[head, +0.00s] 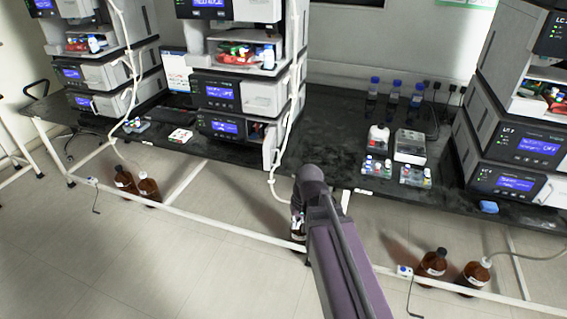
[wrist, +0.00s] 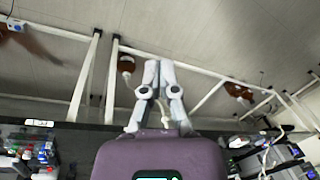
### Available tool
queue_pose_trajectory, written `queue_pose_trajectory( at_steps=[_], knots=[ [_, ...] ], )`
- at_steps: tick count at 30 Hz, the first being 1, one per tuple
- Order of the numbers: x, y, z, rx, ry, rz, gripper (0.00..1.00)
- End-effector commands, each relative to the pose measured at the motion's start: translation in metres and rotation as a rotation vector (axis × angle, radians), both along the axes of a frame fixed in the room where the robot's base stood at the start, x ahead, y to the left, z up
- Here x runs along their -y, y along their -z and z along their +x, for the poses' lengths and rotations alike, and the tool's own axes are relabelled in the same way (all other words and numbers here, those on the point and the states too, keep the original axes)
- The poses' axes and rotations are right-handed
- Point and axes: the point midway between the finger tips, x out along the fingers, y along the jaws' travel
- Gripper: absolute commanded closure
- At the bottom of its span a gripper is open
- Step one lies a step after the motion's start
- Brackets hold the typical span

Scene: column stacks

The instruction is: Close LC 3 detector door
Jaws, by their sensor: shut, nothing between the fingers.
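The middle column stack (head: 243,90) stands on the dark bench, and its lowest module (head: 225,126) has a lit blue display. A pale door panel (head: 271,146) at that module's right side stands swung out toward the front, and a dark gap shows beside it. The stack labels are too small for me to tell which is LC 3. My gripper (head: 297,232) hangs below the bench front, right of and lower than the door panel, apart from it. In the wrist view my gripper (wrist: 158,66) has its fingers together and empty.
The dark bench (head: 345,120) bears blue-capped bottles (head: 395,92), vial trays (head: 415,176) and a right stack (head: 500,140). A pale tube (head: 285,130) hangs down beside the middle stack. Brown bottles (head: 433,262) and white frame bars (head: 230,231) are below.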

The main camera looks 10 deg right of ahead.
Motion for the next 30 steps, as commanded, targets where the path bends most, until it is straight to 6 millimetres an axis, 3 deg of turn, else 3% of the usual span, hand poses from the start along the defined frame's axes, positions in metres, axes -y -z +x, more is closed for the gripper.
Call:
queue_pose_trajectory(
  at_steps=[1,6,17,23,30],
  knots=[
    [0.0,0.014,0.016,0.007,0.015,0.045,1.0],
    [-0.001,0.034,0.058,0.038,0.072,0.235,1.0],
    [0.019,0.051,0.15,0.138,0.199,0.644,1.0],
    [0.05,0.051,0.199,0.21,0.269,0.868,1.0],
    [0.104,0.044,0.251,0.309,0.35,1.129,1.0]
  ],
)
